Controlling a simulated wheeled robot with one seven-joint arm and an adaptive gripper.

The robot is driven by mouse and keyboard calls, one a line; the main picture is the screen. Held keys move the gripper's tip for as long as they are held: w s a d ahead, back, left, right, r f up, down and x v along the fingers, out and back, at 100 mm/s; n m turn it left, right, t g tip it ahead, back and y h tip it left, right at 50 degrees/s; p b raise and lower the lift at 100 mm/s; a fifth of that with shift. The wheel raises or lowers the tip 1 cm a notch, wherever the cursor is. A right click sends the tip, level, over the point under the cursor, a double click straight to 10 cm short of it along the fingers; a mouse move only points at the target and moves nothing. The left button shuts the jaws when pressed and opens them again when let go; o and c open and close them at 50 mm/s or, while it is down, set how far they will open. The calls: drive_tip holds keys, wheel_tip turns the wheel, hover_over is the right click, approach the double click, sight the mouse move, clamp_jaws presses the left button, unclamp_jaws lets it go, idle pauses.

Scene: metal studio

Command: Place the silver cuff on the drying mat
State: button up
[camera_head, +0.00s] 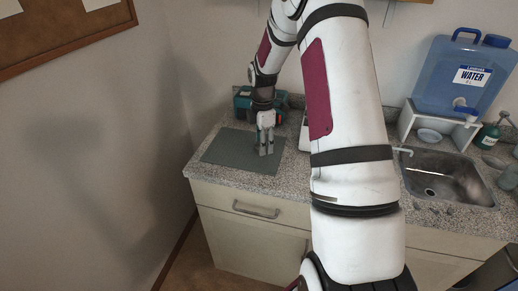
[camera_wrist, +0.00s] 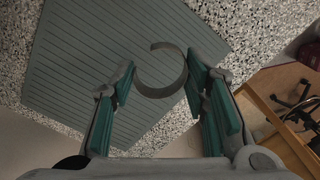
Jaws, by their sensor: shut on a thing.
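The silver cuff (camera_wrist: 160,93) is a thin open ring, held between the fingertips of my gripper (camera_wrist: 160,66) in the wrist view. My gripper is shut on it, with green pads on either side. Behind the cuff lies the grey ribbed drying mat (camera_wrist: 85,62), with its edge passing near the cuff. In the head view my gripper (camera_head: 266,151) points down over the right part of the mat (camera_head: 228,150). The cuff is too small to make out there. I cannot tell whether it touches the mat.
A teal and dark device (camera_head: 243,102) stands behind the mat. On the right are a blue water jug (camera_head: 462,82) on a white stand, a sink (camera_head: 447,178) and a green bottle (camera_head: 488,136). A wall borders the counter on the left. The mat's left part is clear.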

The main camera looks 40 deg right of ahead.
drive_tip(key=shift+w+a+f, duration=0.15)
drive_tip(key=shift+w, duration=0.75)
drive_tip(key=shift+s+f+p, duration=0.1)
drive_tip(key=shift+f+p, duration=0.25)
drive_tip(key=shift+f, duration=1.35)
drive_tip(key=shift+f, duration=0.1)
drive_tip(key=o, duration=1.1)
